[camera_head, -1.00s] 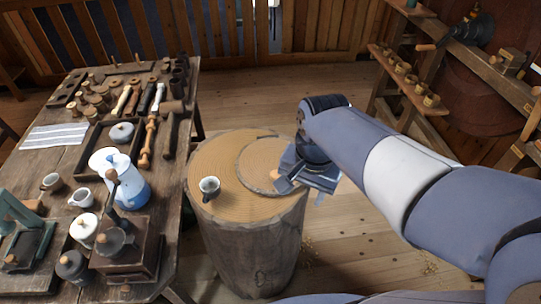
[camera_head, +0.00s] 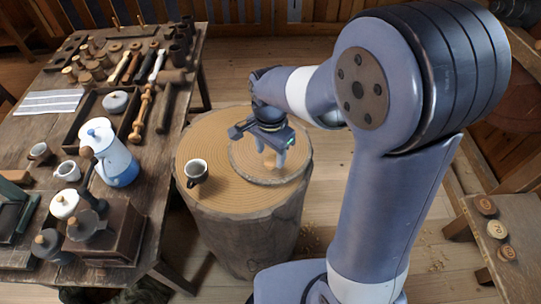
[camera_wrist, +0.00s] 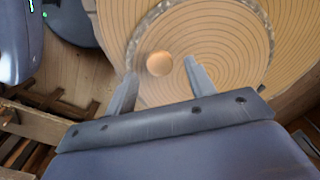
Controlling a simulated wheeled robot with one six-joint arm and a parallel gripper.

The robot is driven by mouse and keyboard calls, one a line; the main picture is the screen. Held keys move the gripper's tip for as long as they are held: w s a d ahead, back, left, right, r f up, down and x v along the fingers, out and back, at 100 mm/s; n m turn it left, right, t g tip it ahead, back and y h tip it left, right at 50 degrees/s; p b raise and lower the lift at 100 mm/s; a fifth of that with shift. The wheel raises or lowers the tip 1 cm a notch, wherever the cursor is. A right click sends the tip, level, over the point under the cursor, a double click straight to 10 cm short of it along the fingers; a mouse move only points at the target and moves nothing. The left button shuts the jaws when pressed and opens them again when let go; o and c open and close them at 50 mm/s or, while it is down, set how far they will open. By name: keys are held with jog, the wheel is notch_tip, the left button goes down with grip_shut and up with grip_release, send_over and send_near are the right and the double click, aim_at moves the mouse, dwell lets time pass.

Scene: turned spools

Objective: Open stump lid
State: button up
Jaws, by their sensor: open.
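The stump (camera_head: 245,215) stands on the floor, with a round lid (camera_head: 240,160) set in the right part of its ringed top. The lid also shows in the wrist view (camera_wrist: 225,60), with a dark jagged seam around it and a round wooden knob (camera_wrist: 159,63). The lid looks closed. My gripper (camera_head: 272,160) points down over the lid in the head view. In the wrist view my gripper (camera_wrist: 158,75) is open, its two fingers on either side of the knob. I cannot tell whether they touch the lid. In the head view the gripper hides the knob.
A wooden workbench (camera_head: 150,215) at left holds a blue-white jug (camera_head: 115,160), pots and turned tools. A stool (camera_head: 510,215) with wooden discs is at right. Floor behind the stump is clear.

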jog(key=shift+f, duration=1.2)
jog(key=shift+c, duration=0.5)
grip_shut()
